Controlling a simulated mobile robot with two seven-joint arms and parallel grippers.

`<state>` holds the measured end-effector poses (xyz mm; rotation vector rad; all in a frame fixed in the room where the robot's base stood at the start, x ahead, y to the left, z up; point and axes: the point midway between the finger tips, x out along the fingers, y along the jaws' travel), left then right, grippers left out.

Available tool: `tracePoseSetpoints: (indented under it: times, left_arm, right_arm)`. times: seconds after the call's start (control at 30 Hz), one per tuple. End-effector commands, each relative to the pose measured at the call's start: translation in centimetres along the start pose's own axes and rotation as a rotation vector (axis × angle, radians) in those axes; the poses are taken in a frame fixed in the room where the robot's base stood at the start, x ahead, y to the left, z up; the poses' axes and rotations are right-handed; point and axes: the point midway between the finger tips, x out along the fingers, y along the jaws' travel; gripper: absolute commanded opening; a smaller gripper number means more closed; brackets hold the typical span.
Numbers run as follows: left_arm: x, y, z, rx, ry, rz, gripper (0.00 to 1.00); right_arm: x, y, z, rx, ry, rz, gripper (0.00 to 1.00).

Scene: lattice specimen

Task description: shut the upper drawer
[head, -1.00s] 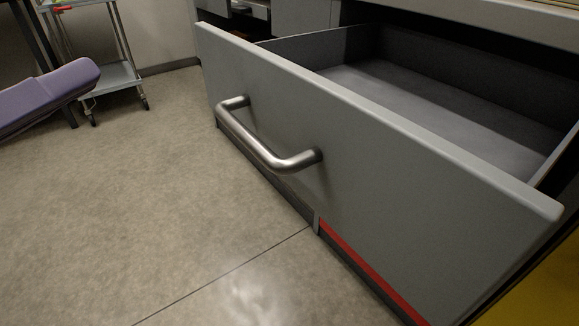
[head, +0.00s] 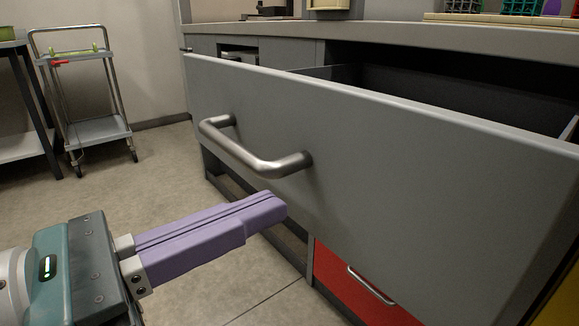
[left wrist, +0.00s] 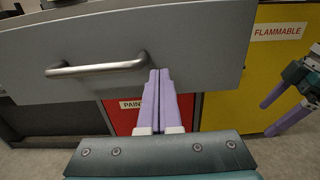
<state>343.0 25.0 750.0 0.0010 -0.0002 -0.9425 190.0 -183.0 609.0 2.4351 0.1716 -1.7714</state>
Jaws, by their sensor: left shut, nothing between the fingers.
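The upper drawer (head: 390,150) is pulled out, with its grey front facing me and its dark interior showing behind the top edge. It also shows in the left wrist view (left wrist: 200,50). Its metal bar handle (head: 262,165) is on the front; the left wrist view shows the handle (left wrist: 100,69) left of my fingers. My left gripper (head: 280,208) is shut and empty, its purple fingers pointing at the drawer front below the handle. I cannot tell whether the tips touch the front. My right gripper (left wrist: 266,118) is at the right edge of the left wrist view, fingers apart and empty.
A red lower cabinet front (head: 350,285) lies under the drawer, and a yellow cabinet marked FLAMMABLE (left wrist: 262,80) stands to its right. The worktop (head: 480,38) above carries racks. A metal trolley (head: 95,130) stands at the back left. Floor between is clear.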

Motion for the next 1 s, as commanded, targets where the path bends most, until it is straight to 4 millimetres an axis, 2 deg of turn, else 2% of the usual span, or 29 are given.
tracePoseSetpoints:
  times: [0.1,0.3,1.0]
  left_arm:
    - [2.2,0.0,0.2,0.001,-0.003,-0.001,0.00]
    - [4.2,0.0,0.1,0.001,-0.002,-0.001,0.00]
    - [5.3,0.0,0.1,-0.001,-0.002,0.000,0.00]
  right_arm:
    - [-0.5,0.0,-0.2,0.000,0.000,0.000,1.00]
    - [-0.6,0.0,-0.2,0.000,0.001,0.000,1.00]
    - [-0.7,0.0,-0.2,0.000,0.000,-0.002,1.00]
